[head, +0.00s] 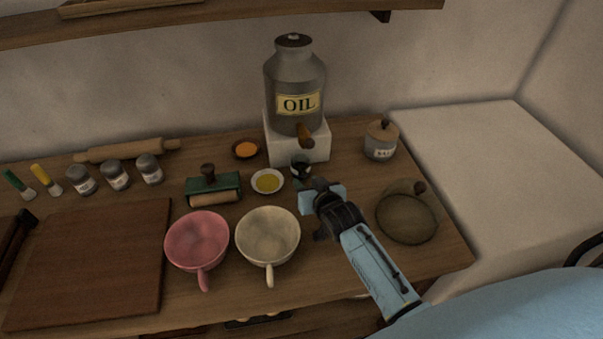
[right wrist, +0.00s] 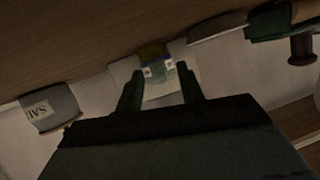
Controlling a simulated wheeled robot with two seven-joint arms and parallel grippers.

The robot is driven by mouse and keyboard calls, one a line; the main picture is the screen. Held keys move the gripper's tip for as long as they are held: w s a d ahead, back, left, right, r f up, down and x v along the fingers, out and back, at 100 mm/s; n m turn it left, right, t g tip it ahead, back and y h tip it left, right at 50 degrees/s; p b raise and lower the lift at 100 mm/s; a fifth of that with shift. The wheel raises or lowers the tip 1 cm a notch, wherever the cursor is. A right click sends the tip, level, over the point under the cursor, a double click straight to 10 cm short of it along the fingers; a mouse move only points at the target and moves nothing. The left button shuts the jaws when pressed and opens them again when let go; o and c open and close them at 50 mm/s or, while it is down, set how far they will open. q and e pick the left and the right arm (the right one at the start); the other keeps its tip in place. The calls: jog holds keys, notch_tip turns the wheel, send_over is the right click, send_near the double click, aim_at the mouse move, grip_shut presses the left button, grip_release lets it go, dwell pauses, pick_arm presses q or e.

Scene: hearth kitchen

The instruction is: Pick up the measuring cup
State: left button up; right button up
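A small glass-like cup, which looks like the measuring cup (head: 300,167), stands under the spigot of the grey oil can (head: 296,85). In the right wrist view, the measuring cup (right wrist: 156,70) has small white marks and a yellowish band. My right gripper (head: 306,184) is close in front of it, partly covering its lower part in the head view. The gripper's two fingers (right wrist: 163,88) are apart, with the cup between or just beyond their tips; I cannot tell which. No contact is visible. My left gripper is not in view.
A white block (head: 315,150) carries the oil can. A yellow-filled dish (head: 267,182) and green roller (head: 205,190) stand left of my gripper. A cream cup (head: 267,236) and pink cup (head: 197,241) are in front.

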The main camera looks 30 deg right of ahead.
grip_shut()
jog(key=shift+r, duration=0.2)
dwell(0.5)
